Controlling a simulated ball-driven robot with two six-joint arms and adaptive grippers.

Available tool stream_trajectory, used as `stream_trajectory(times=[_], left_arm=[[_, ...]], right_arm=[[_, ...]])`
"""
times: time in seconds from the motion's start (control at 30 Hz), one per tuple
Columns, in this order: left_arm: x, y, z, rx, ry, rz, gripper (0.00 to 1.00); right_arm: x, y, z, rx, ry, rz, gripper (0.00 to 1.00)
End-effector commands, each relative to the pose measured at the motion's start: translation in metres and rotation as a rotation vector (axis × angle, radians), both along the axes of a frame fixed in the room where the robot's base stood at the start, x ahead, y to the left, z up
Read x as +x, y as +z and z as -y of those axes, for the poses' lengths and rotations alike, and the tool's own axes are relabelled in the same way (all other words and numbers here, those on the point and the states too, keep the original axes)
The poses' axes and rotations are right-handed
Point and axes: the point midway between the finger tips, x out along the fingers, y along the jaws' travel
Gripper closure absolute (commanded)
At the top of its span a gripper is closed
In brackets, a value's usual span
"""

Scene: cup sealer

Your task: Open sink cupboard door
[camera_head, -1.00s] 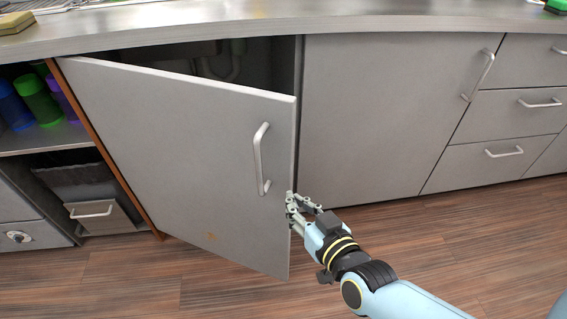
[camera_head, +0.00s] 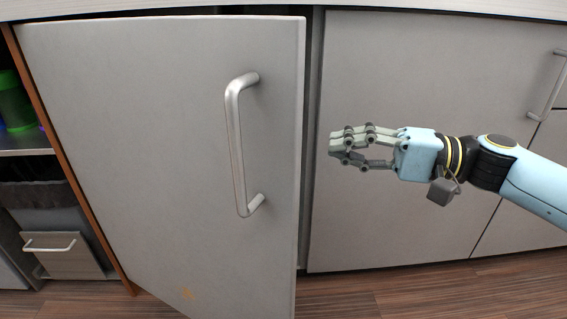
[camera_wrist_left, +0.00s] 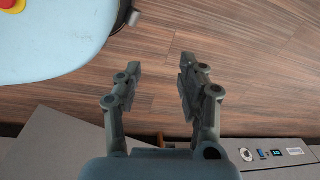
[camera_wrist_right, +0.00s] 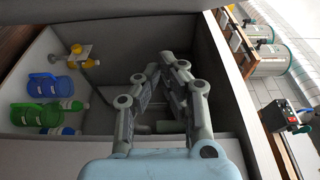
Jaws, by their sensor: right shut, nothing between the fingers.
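The grey sink cupboard door (camera_head: 170,130) stands partly open in the head view, hinged on the left with its free edge swung toward me. Its metal bar handle (camera_head: 237,150) is near the free edge, and nothing holds it. My right gripper (camera_head: 333,143) is shut and empty, to the right of the free edge and apart from it in the picture. The right wrist view shows its closed fingers (camera_wrist_right: 160,70) before the open cupboard interior (camera_wrist_right: 105,70). My left gripper (camera_wrist_left: 157,62) is open and empty above the floor in the left wrist view; the head view does not show it.
A closed grey door (camera_head: 400,70) with its own handle (camera_head: 545,85) is behind my right gripper. Blue bottles (camera_wrist_right: 42,86) and green bottles (camera_wrist_right: 70,104) stand inside the cupboard. The countertop edge (camera_head: 400,8) runs above. The wooden floor (camera_head: 400,290) is clear in front.

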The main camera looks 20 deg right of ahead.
Motion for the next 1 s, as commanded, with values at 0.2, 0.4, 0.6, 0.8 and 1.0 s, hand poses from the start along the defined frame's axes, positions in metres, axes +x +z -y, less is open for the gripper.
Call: stream_trajectory(times=[0.2,0.4,0.6,0.8,1.0], left_arm=[[0.014,0.029,0.008,-0.004,-0.004,0.008,0.6],[0.022,0.041,0.011,-0.011,-0.005,0.024,0.6],[0.025,0.045,0.013,-0.014,-0.007,0.036,0.6],[0.027,0.047,0.014,-0.016,-0.007,0.042,0.6],[0.027,0.048,0.014,-0.016,-0.007,0.043,0.6]], right_arm=[[0.024,-0.001,-0.038,0.007,-0.004,0.004,1.0],[0.046,-0.001,-0.073,0.005,-0.005,0.001,1.0],[0.025,-0.002,-0.093,0.001,-0.004,-0.002,1.0],[0.018,-0.001,-0.101,0.0,-0.005,-0.002,1.0],[0.017,-0.001,-0.101,-0.001,-0.005,-0.002,1.0]])
